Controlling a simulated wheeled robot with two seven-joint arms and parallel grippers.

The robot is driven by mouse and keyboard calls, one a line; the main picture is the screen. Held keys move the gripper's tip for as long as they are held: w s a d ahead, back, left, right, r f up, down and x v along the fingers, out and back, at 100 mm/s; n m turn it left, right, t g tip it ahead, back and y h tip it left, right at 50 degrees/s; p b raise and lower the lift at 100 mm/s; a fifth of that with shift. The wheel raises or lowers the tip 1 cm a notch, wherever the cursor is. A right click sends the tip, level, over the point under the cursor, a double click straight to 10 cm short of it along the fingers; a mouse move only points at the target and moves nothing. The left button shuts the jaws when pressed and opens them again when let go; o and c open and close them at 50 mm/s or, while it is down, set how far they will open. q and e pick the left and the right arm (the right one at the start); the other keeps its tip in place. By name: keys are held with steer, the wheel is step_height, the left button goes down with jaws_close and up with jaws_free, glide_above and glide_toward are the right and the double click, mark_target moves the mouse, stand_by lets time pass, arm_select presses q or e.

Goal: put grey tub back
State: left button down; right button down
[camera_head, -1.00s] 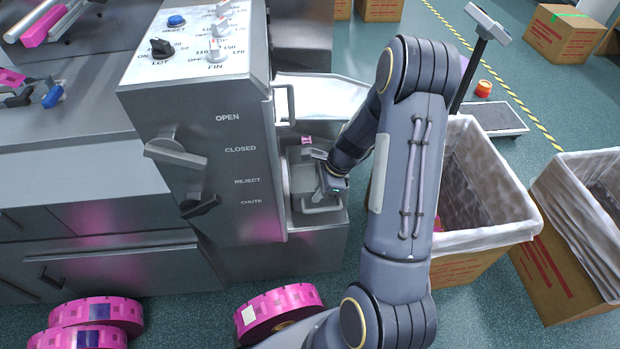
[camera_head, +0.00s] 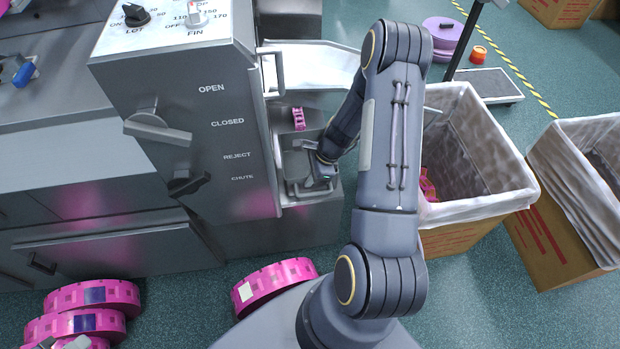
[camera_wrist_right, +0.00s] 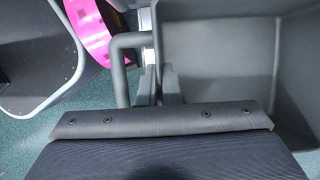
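The grey tub (camera_head: 296,166) sits in the bay at the lower right of the machine's control panel, its bar handle towards me. In the right wrist view the tub's inside (camera_wrist_right: 220,55) fills the right, with its handle (camera_wrist_right: 123,65) to the left. My right gripper (camera_head: 312,158) is at the tub's handle-side wall. Its fingers (camera_wrist_right: 163,85) look closed on that wall beside the handle; the wrist housing hides part of the contact. A grey tip, probably my left gripper (camera_head: 75,343), shows at the bottom left edge; its fingers are not clear.
A pink packet (camera_head: 298,118) lies behind the tub. The control panel (camera_head: 225,130) stands close on the left. Lined cartons (camera_head: 470,150) stand to the right. Pink film rolls (camera_head: 275,285) lie on the floor in front. A scale (camera_head: 480,85) stands behind the carton.

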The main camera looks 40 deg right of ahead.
steer(key=shift+f, duration=0.2)
steer(key=c, duration=1.6)
jaws_free()
steer(key=shift+r, duration=0.1)
